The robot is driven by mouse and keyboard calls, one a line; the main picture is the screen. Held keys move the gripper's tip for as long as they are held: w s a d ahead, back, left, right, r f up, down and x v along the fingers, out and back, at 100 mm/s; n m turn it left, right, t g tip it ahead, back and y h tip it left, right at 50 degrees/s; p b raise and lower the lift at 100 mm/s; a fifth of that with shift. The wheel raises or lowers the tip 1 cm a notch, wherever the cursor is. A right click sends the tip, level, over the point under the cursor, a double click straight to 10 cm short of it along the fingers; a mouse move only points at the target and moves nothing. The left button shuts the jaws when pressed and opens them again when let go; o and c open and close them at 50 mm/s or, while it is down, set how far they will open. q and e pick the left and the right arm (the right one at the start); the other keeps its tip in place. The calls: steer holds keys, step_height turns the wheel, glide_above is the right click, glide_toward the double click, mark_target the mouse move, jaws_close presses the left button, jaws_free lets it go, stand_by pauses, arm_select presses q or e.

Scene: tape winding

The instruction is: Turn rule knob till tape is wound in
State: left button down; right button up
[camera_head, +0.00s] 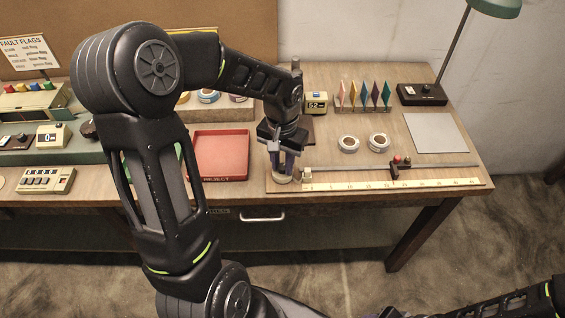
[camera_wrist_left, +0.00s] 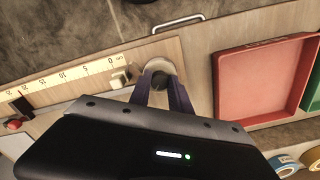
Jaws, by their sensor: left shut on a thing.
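The rule (camera_head: 430,183) lies along the front of the table on a wooden board, its pale numbered strip stretching to the right. It also shows in the left wrist view (camera_wrist_left: 72,75), with the 0 end nearest the gripper. At the rule's left end is a round pale mount (camera_head: 282,180) with a dark knob (camera_wrist_left: 160,80) in it. My left gripper (camera_head: 283,168) points down and is shut on the knob; its fingers hide part of it. A small cream block (camera_wrist_left: 120,78) sits beside the 0 mark. My right gripper is out of view.
A slider with a red knob (camera_head: 401,164) stands on the rail behind the rule. Two tape rolls (camera_head: 348,144) lie behind it. A red tray (camera_head: 220,155) is to the left, and a small display box (camera_head: 316,102) is behind the gripper. A grey pad (camera_head: 437,133) is at right.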

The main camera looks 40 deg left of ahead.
arm_select(q)
steer(key=m, duration=0.5)
steer(key=shift+r+m, duration=0.1)
steer(key=shift+m, duration=0.2)
steer(key=m+p, duration=0.1)
steer(key=m, duration=0.4)
steer(key=m+p, duration=0.1)
steer(key=m, duration=0.4)
steer(key=shift+w+a+m, duration=0.1)
steer(key=shift+m, duration=0.3)
steer(key=m+p, duration=0.1)
steer(key=m, duration=0.3)
steer(key=shift+m, duration=0.4)
steer(key=c, duration=1.2)
jaws_free()
